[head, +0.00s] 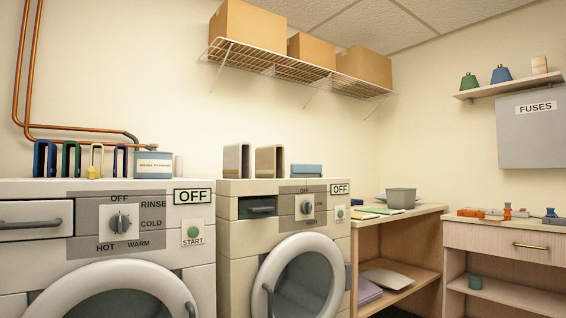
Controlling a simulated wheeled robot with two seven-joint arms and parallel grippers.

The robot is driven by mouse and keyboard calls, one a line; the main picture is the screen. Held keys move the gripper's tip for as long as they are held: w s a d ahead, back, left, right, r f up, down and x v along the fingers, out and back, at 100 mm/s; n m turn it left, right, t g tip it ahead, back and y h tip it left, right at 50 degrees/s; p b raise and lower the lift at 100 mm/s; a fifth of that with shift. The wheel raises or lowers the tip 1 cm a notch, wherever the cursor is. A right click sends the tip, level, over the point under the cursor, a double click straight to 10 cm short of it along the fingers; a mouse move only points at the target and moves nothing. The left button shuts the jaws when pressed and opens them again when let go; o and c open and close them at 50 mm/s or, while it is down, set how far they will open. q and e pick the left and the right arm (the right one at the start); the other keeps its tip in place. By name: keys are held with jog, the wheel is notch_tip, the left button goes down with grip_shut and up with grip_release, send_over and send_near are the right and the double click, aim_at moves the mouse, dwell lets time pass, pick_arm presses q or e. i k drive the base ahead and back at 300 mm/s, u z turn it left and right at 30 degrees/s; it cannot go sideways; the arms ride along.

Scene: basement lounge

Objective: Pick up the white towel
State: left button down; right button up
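I cannot make out a white towel for certain. A pale flat item (388,278), perhaps folded cloth, lies on the lower shelf of the wooden table (415,213), beside a purple folded item (366,290). A small white upright object (179,166) stands on the left washing machine (100,212), right of a blue-grey powder tub (153,165); I cannot tell what it is. Neither of my grippers is in view.
The right washing machine (283,240) has two upright holders (237,161) and a blue folded stack (306,170) on top. Both machines read OFF, with round doors shut. A wire shelf (275,63) holds cardboard boxes. A wooden desk (515,240) with small items stands at right.

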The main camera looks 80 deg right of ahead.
aim_at(237, 157)
jog(key=z, duration=1.5)
jog(key=i, duration=1.5)
jog(key=z, duration=0.55)
